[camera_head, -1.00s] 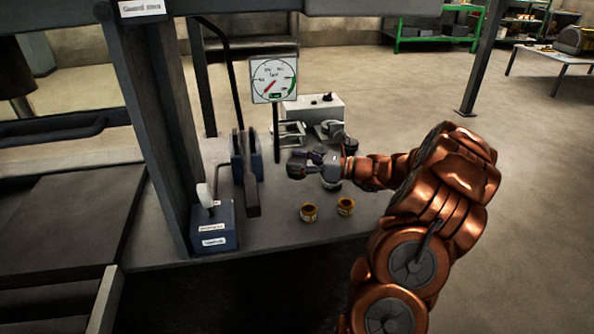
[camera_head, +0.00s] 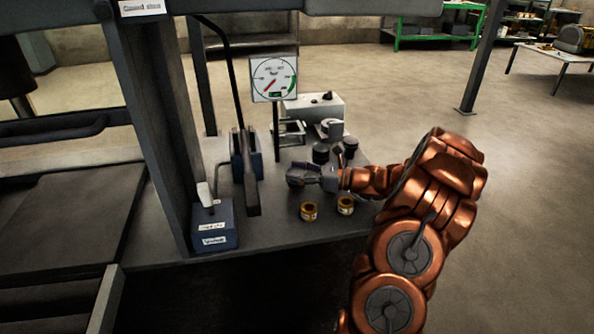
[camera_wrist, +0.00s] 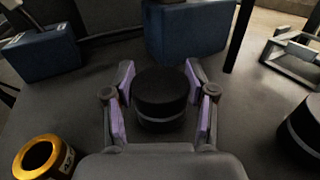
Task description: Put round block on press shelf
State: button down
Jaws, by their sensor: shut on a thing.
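A black round block (camera_wrist: 160,95) with a grey band stands between the fingers of my gripper (camera_wrist: 160,108) in the wrist view. The fingers with purple pads are shut on it from both sides. In the head view my gripper (camera_head: 292,174) is low over the dark grey shelf (camera_head: 275,228) beside the press frame (camera_head: 150,120). The held block cannot be made out there. Whether its underside touches the shelf cannot be told.
Two brass rings (camera_head: 309,211) (camera_head: 345,204) lie in front of my gripper. Dark round pieces (camera_head: 320,153) (camera_head: 351,146) stand behind it. A blue block (camera_head: 238,160), a lever box (camera_head: 213,228) and a gauge (camera_head: 273,78) stand to the left. A white box (camera_head: 314,107) stands behind.

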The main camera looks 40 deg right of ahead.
jog(key=shift+f, duration=0.2)
jog(key=shift+c, duration=1.8)
grip_release()
jog(key=shift+r, duration=0.6)
jog(key=v, duration=1.2)
jog(key=shift+b, duration=0.35)
